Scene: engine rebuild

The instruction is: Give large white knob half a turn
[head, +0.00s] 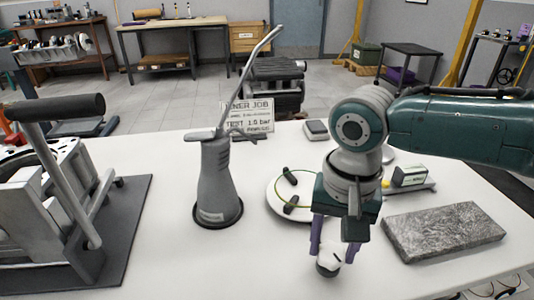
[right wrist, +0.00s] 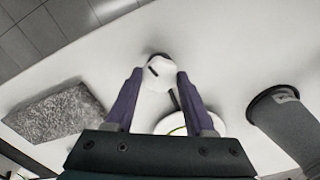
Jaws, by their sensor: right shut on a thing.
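The large white knob (head: 329,261) stands on the white table near its front edge, with a dark part showing below it. In the right wrist view the knob (right wrist: 160,72) sits between my two purple fingertips and has a short dark mark on its top. My right gripper (head: 334,247) comes down from above and is shut on the knob. The gripper also shows in the right wrist view (right wrist: 157,85). My left gripper is not in view.
A grey oil can (head: 216,180) with a long spout stands left of my gripper. A white round plate (head: 275,203) with a green cord lies behind it. A grey rough slab (head: 443,231) lies to the right. A machine with a black-handled lever (head: 58,108) stands far left.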

